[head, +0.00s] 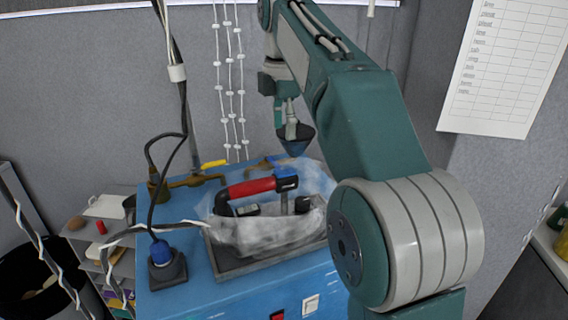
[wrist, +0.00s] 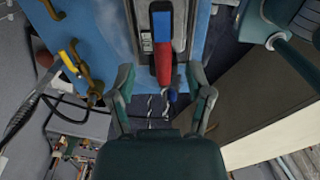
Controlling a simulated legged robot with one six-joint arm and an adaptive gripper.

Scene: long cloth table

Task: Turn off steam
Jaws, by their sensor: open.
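A steam iron with a red handle (head: 250,187) rests on a grey tray (head: 228,268) on top of a blue cabinet (head: 190,290). Pale, steam-like white haze surrounds its body. The red handle also shows in the wrist view (wrist: 164,62). A brass pipe valve with a yellow lever (head: 214,164) stands behind and left of the iron; the yellow lever also shows in the wrist view (wrist: 67,61). My gripper (head: 295,150) is above the cabinet's back right part, its fingers partly hidden. In the wrist view my gripper (wrist: 165,92) is open and empty, its fingers apart.
A second lever, blue (head: 281,168), lies behind the iron, near my gripper. A blue plug (head: 161,253) with a black cable stands at the cabinet's front left. A cable hangs from above on the left. A red switch (head: 277,315) and a white switch (head: 311,303) are on the front.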

